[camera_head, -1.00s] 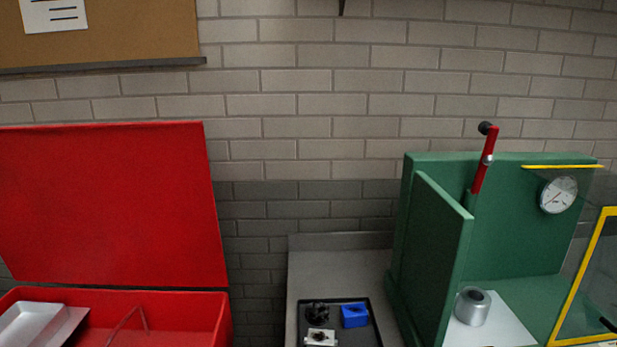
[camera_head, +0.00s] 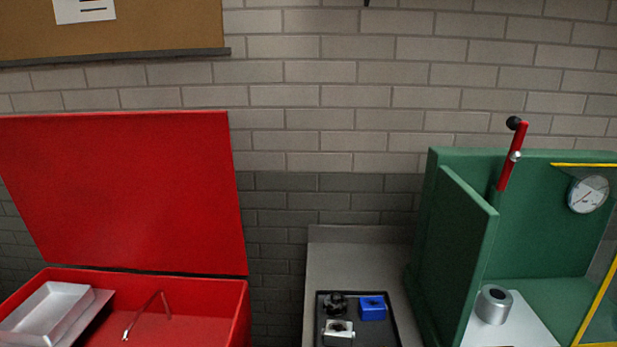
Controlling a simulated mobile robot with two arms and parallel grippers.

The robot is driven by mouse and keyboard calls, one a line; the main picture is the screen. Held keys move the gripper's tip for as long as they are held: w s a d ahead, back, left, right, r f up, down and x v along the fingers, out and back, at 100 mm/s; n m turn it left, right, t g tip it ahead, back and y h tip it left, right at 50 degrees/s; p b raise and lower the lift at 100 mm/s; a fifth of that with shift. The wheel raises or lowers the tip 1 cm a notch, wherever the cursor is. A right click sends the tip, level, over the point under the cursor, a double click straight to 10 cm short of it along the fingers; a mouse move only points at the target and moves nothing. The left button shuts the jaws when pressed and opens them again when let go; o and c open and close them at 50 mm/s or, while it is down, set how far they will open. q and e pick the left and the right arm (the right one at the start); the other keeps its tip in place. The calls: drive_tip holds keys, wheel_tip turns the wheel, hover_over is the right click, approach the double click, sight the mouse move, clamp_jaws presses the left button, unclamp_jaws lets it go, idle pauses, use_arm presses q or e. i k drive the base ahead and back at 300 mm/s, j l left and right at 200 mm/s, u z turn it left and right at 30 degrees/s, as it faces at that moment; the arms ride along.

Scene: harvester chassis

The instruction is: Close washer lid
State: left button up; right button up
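The washer is a red box (camera_head: 243,312) at the lower left, with a large flat red lid (camera_head: 125,190). The lid stands raised at the back edge of the box, leaning slightly, so the washer is open. A silver metal tray (camera_head: 48,312) and a thin bent handle-like part (camera_head: 150,312) show inside the box. The front of the washer is cut off by the picture's lower edge. Neither of my grippers is in view.
A grey bench (camera_head: 357,266) stands right of the washer, with a black tray (camera_head: 394,310) holding a blue block (camera_head: 372,307) and other small parts. A green press (camera_head: 470,230) with a red lever (camera_head: 511,160) and gauge (camera_head: 588,194) stands at the right. A brick wall is behind.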

sight(145, 190)
drive_tip(key=u, duration=1.4)
